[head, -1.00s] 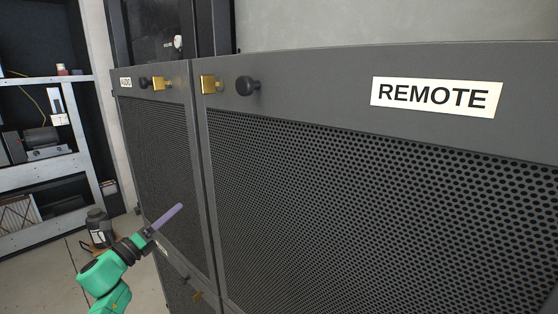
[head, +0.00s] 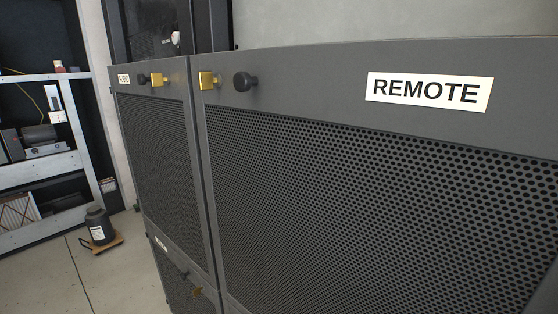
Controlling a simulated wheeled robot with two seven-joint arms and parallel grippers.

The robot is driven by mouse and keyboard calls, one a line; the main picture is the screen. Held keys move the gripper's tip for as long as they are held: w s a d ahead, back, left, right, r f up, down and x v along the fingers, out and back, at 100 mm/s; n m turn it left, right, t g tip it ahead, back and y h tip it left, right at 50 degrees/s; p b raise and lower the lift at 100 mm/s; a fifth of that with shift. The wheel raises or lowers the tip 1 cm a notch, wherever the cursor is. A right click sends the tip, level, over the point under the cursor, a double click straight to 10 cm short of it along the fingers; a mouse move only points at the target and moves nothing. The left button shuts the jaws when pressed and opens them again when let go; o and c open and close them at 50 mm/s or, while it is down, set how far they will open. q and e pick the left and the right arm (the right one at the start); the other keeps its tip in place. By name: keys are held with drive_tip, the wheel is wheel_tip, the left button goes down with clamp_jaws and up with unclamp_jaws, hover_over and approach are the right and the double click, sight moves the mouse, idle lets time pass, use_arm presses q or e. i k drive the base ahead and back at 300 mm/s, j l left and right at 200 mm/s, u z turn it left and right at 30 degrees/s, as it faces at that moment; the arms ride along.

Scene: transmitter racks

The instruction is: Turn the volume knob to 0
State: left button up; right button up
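No knob labelled volume can be made out in the head view. A black round knob (head: 245,81) sits at the upper left of the panel marked REMOTE. Another black knob (head: 144,80) sits on the panel marked AUDIO, beside a brass latch. A small white round part (head: 176,38) shows on the dark rack behind, too small to identify. Neither of my grippers is in view.
The REMOTE panel (head: 330,68) with perforated mesh fills the right side, close by. The AUDIO panel (head: 178,72) adjoins it. Shelves (head: 40,163) with equipment stand at the left. A dark canister (head: 99,224) stands on a small wooden base.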

sight(176, 36)
drive_tip(key=i+j+z, duration=0.15)
drive_tip(key=j+z, duration=0.35)
drive_tip(key=j, duration=0.15)
drive_tip(key=j+z, duration=0.5)
drive_tip(key=j, duration=0.15)
